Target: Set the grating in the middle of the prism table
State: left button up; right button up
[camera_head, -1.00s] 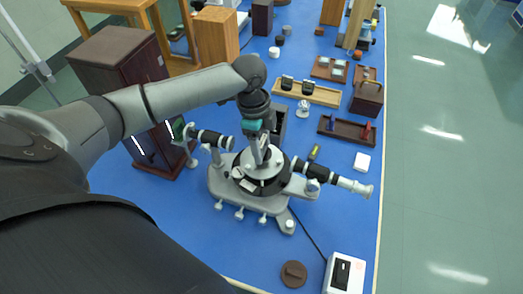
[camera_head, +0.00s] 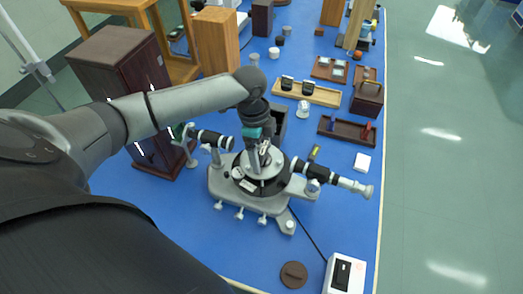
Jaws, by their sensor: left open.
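The spectrometer stands on the blue bench, with its prism table (camera_head: 250,167) as the pale round plate above the black graduated circle (camera_head: 268,187). My left gripper (camera_head: 264,156) points down over the middle of the prism table and is open. A small dark upright piece with light edges shows between or just by its fingers; it may be the grating, but I cannot tell it clearly from the fingers. Whether it touches the plate is hidden. My right gripper is not in view.
The collimator (camera_head: 212,138) lies left of the table and the telescope (camera_head: 335,179) right. A dark wooden cabinet (camera_head: 112,62) stands at the left. Wooden trays (camera_head: 307,93) stand behind.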

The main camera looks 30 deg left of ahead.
pick_arm(q)
notch_tip(320, 180, up, 12)
jog(key=a+p, duration=0.1)
jog(key=shift+s+a+r, duration=0.15)
jog(key=shift+s+a, duration=0.05)
dwell(0.7)
